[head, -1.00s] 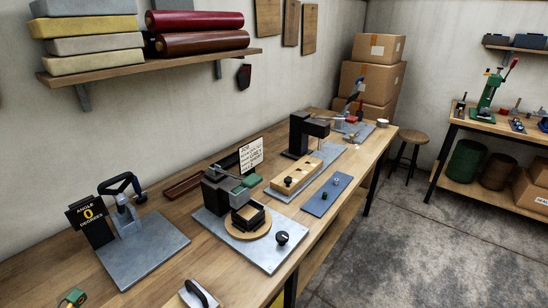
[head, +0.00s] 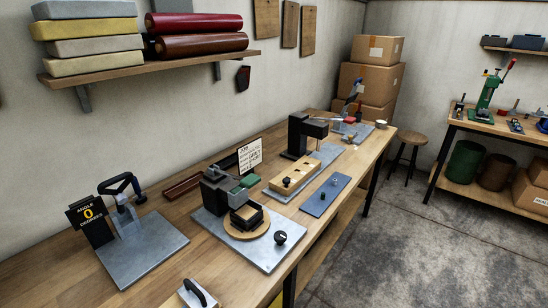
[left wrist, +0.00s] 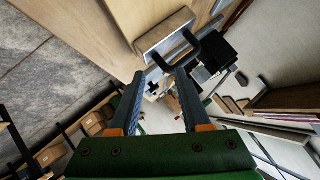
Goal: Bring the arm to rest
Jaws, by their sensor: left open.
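My left gripper (left wrist: 160,73) shows in the left wrist view with its two dark fingers apart and nothing visible held between them. Its green body with orange finger bases fills the bottom of that view. Beyond the fingertips is a black handle (left wrist: 178,50) on a pale block. In the head view, a similar black handle (head: 201,293) on a small metal plate is at the bottom edge, with no gripper on it. Neither gripper is in the head view. My right gripper is in neither view.
The long wooden bench (head: 155,279) carries an angle-sign fixture (head: 140,246), a metal base plate (head: 267,257) with a round wooden turntable, a wooden block (head: 296,179) and a blue plate (head: 326,196). A shelf (head: 160,68) with rolls hangs above.

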